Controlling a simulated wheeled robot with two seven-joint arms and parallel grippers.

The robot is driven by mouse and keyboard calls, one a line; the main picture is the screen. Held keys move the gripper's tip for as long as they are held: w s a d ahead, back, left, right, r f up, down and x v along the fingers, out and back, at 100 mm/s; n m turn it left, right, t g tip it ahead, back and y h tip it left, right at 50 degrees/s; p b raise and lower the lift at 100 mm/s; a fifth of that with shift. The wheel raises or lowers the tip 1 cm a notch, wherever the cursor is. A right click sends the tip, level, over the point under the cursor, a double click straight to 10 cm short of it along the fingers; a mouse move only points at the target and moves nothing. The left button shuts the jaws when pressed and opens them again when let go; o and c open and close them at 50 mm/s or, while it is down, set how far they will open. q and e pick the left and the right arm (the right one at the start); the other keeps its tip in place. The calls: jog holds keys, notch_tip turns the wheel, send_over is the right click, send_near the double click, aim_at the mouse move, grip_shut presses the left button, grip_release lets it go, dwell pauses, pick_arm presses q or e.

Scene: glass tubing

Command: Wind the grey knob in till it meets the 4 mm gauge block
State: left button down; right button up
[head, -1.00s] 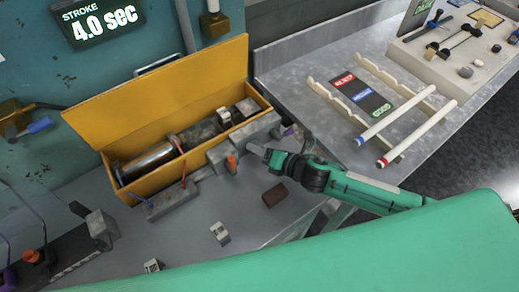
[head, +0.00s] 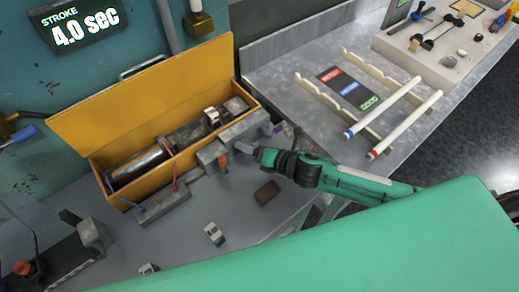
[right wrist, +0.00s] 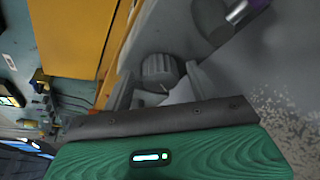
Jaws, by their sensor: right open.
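The grey knob (right wrist: 160,70), ribbed and round, shows in the right wrist view between the two fingers of my right gripper (right wrist: 165,92). The fingers are open, one on each side of it; I cannot tell whether either touches it. In the head view my right gripper (head: 243,148) is at the grey stepped fixture (head: 207,157) in front of the yellow box, and the knob cannot be made out there. Small metal blocks lie on the bench (head: 213,233) and on the cylinder (head: 212,117); I cannot read which is the 4 mm gauge block. My left gripper is not in view.
The yellow box (head: 150,110) holds a steel cylinder (head: 140,163). An orange peg (head: 222,163) stands close to my right gripper. A brown block (head: 267,192) lies on the bench nearby. A side table at right carries a rack with two white rods (head: 405,123). A display (head: 78,20) reads 4.0 sec.

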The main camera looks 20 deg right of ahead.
jog(key=b+v, duration=0.3)
jog(key=v, duration=0.8)
jog(key=shift+s+d, duration=0.2)
jog(key=shift+s, duration=0.1)
jog(key=shift+b+v, duration=0.5)
jog(key=shift+v, duration=0.4)
jog(key=shift+r, duration=0.15)
